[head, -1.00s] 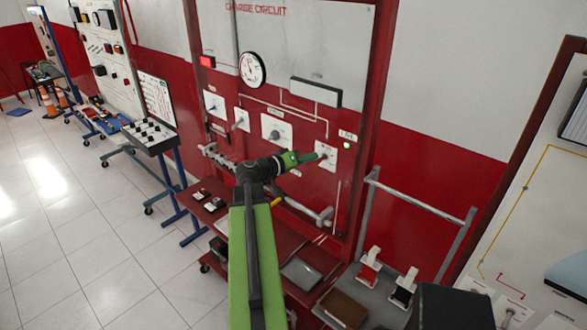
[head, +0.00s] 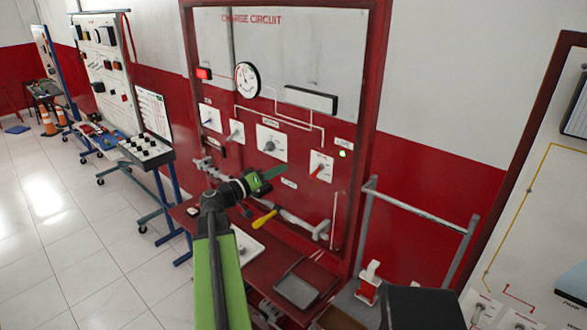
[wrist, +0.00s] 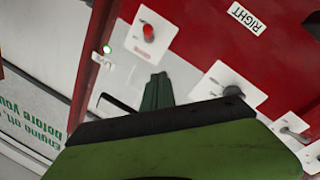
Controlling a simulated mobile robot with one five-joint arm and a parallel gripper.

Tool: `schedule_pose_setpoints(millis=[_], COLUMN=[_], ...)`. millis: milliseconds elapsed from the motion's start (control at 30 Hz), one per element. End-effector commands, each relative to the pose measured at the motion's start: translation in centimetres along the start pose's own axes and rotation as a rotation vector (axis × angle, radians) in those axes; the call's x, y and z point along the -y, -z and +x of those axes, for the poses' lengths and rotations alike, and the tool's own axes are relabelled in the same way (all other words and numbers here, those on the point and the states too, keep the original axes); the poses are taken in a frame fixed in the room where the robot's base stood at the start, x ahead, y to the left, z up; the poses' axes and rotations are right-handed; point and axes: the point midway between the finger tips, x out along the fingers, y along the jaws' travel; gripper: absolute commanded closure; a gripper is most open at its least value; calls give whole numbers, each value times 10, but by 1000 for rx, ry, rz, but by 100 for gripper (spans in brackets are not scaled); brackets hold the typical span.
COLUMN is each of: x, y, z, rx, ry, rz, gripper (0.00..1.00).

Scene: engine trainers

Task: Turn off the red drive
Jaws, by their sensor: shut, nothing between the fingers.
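The red drive seems to be the small red-handled switch (head: 319,172) on a white plate at the right of the charge circuit panel. Its handle slants down and left in the head view. In the wrist view its red knob (wrist: 148,31) is at the top, beyond my fingers. My gripper (head: 284,170) is shut and empty, left of that plate and apart from it. Its closed green fingers (wrist: 158,80) also show in the wrist view. A small green lamp (head: 343,154) beside the switch is lit.
Several grey switches are on the panel, including one just above my gripper (head: 270,146). A grey rail (head: 300,223) crosses below. A red shelf (head: 262,268) holds a tray and a yellow-handled tool. A grey frame (head: 420,212) stands at right.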

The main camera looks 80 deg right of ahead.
Motion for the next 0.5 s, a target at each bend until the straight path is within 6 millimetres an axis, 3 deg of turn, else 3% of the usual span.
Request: schedule_pose_setpoints(millis=[33, 200, 500], x=[5, 12, 13], y=[-7, -12, -13], z=[-14, -44, -60], rx=[-2, -1, 1], ry=[2, 2, 0], rz=[0, 0, 0], gripper=[100, 100, 100])
